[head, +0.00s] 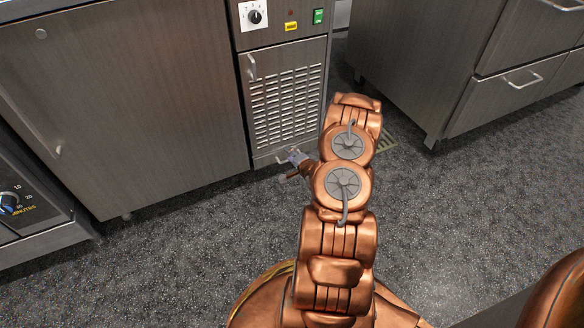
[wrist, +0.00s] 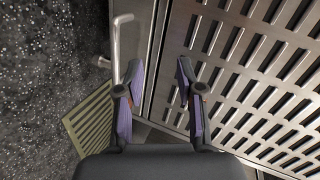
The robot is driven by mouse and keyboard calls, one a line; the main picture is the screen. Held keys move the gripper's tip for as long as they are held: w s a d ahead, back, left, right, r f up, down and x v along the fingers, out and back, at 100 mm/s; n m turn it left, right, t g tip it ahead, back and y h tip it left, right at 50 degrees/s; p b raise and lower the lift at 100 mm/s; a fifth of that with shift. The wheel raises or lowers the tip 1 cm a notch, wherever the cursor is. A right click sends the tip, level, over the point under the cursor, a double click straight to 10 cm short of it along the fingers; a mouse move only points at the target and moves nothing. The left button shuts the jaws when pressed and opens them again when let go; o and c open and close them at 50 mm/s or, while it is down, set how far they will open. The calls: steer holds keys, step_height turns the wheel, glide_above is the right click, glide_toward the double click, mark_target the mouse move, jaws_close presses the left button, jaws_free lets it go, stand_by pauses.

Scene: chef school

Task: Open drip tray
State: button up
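The drip tray shows as a narrow steel front (wrist: 140,45) along the bottom of the vented panel, with a bar handle (wrist: 118,42). In the wrist view the picture is turned, so the floor is on the left and the vents on the right. My gripper (wrist: 158,72) is open, with nothing between its fingers. Its left finger overlaps the end of the handle; I cannot tell whether they touch. The right finger is over the vented panel's edge. In the head view my gripper (head: 296,160) is low at the unit's base, and my arm hides part of it.
The vented panel (head: 287,105) has an upper handle (head: 251,66) and a control panel (head: 275,20) above. A steel cabinet (head: 130,90) stands left, and a drawer unit (head: 430,60) right. A floor grate (wrist: 92,122) lies nearby. The speckled floor (head: 180,250) is clear in front.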

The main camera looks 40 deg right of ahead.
steer(key=s+d+f+m+t+h+b, duration=0.1)
steer(key=s+f+m+t+b, duration=0.2)
steer(key=f, duration=0.4)
steer(key=shift+g, duration=0.7)
steer(key=shift+d+b+x, duration=0.15)
steer(key=shift+b+x, duration=0.65)
steer(key=shift+x, duration=0.95)
steer(key=shift+d+b+x, duration=0.15)
steer(key=shift+b+x, duration=0.6)
steer(key=shift+x, duration=1.05)
steer(key=shift+r, duration=0.2)
jaws_close()
steer(key=shift+s, duration=0.1)
